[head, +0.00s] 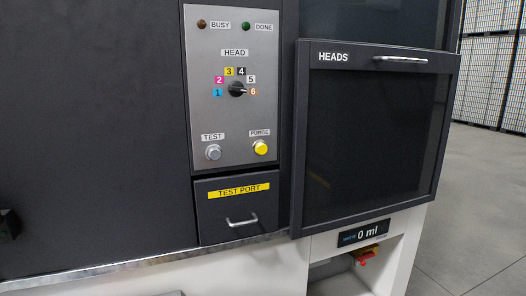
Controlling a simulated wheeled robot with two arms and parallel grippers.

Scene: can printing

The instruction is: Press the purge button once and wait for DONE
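The yellow purge button (261,148) sits at the lower right of the grey control panel (230,120), under its PURGE label. Nothing touches it. The DONE lamp (246,26) at the top right of the panel is dark green and looks unlit. The BUSY lamp (202,24) at the top left is dark brown and looks unlit. The HEAD knob (237,89) seems to point right, toward the orange 6. Neither gripper can be clearly made out in the head view.
A grey TEST button (213,152) is left of the purge button. Below are the shut TEST PORT drawer (215,213) and a display reading 0 ml (363,233). The HEADS door (375,140) is right. A small dark object (8,226) shows at the left edge.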

